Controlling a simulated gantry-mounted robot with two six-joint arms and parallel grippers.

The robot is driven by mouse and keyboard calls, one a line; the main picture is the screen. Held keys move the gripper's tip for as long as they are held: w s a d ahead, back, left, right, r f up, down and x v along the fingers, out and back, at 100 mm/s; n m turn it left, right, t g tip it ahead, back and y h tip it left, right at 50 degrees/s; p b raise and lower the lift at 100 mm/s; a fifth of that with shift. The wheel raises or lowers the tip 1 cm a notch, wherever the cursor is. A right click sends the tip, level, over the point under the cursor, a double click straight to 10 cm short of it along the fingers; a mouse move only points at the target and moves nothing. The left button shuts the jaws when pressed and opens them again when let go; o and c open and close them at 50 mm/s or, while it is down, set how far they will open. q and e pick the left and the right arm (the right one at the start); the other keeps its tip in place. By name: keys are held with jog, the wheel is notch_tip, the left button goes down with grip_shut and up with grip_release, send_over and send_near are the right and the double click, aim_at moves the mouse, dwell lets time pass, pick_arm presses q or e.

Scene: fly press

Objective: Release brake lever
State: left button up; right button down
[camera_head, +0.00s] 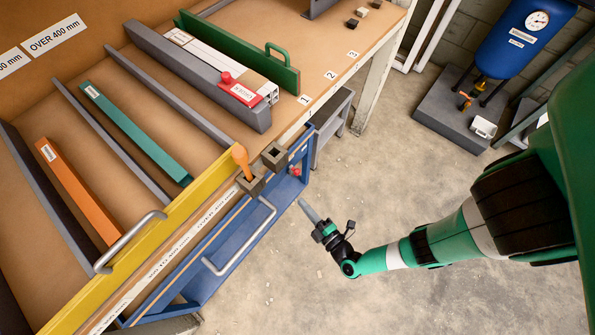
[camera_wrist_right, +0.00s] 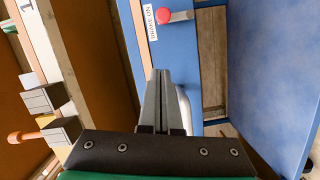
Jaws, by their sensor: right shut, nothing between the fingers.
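The brake lever has a red knob (camera_head: 296,171) and sits at the right end of the blue cart (camera_head: 240,243) under the bench. In the right wrist view the red knob (camera_wrist_right: 163,16) is on a short grey arm, beside a white label (camera_wrist_right: 150,22) that appears to read "BRAKE ON". My right gripper (camera_head: 303,203) is shut and empty, just below and right of the knob in the head view, apart from it. In the right wrist view its closed fingertips (camera_wrist_right: 160,73) point toward the blue panel below the knob. My left gripper is not in view.
A silver handle (camera_head: 268,228) runs along the cart's front. An orange-handled pin (camera_head: 241,160) and grey blocks (camera_head: 274,155) stand at the bench edge above. The yellow-fronted bench holds long bars and dividers. The concrete floor around my right arm is clear; a blue tank (camera_head: 520,40) stands back right.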

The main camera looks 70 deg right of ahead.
aim_at(295, 173)
jog(key=w+d+f+b, duration=0.1)
jog(key=w+d+b, duration=0.4)
jog(key=d, duration=0.3)
jog(key=shift+f+b, duration=0.2)
jog(key=shift+b, duration=0.65)
